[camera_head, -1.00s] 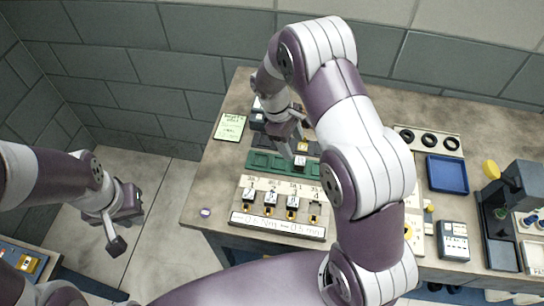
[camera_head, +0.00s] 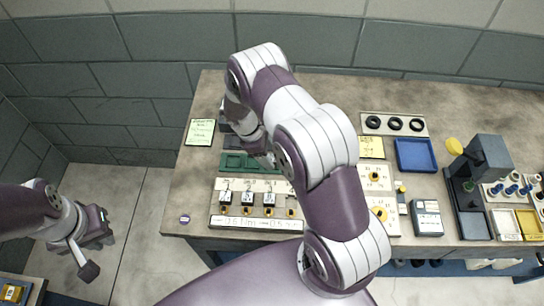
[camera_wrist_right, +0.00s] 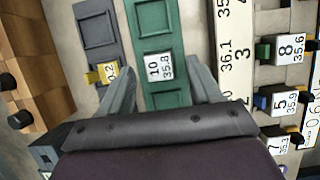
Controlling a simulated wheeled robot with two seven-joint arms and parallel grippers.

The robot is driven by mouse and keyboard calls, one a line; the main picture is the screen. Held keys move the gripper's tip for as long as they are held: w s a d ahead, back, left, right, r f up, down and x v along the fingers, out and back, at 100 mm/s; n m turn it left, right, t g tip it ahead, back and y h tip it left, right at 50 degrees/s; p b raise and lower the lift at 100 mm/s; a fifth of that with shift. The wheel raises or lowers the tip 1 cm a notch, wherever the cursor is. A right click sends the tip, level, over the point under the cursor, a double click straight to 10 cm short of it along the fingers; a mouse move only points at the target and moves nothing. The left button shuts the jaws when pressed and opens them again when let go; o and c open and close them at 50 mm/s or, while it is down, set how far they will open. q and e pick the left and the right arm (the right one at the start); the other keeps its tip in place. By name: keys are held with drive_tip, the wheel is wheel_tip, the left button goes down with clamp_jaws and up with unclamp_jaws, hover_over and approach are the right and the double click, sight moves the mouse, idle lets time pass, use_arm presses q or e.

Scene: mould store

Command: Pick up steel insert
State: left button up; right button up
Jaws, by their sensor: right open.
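A light block labelled 10 / 35.8 (camera_wrist_right: 159,66), which may be the steel insert, sits in the green tray (camera_wrist_right: 172,14) in the right wrist view. My right gripper (camera_wrist_right: 160,85) is open, with one finger on each side of the green tray's strip; I see no contact with the block. In the head view my right arm hides most of this gripper and the block; part of the green tray (camera_head: 232,161) shows. Similar labelled blocks, such as the one marked 8 (camera_wrist_right: 290,47), stand on the white board (camera_head: 225,222). My left gripper (camera_head: 90,255) hangs off the table at the left, its opening unclear.
A grey tray (camera_wrist_right: 97,32) with a yellow-marked piece lies beside the green tray. A green note (camera_head: 200,132) lies at the back left. A blue tray (camera_head: 416,155), black rings (camera_head: 395,123) and a dark machine (camera_head: 482,175) stand to the right. The table's front left is mostly bare.

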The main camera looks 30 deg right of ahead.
drive_tip(key=shift+x, duration=0.85)
clamp_jaws()
drive_tip(key=shift+r, duration=0.15)
drive_tip(key=shift+w+r, duration=0.1)
drive_tip(key=shift+r, duration=0.2)
wheel_tip(320, 180, up, 3)
drive_tip(key=shift+f+b, duration=0.1)
drive_tip(key=shift+b, duration=0.8)
drive_tip(key=s+d+r+b, duration=0.2)
drive_tip(key=s+d+r, duration=0.2)
drive_tip(key=s+r, duration=0.3)
drive_tip(key=s, duration=0.4)
drive_tip(key=shift+d+r, duration=0.15)
drive_tip(key=shift+r, duration=0.1)
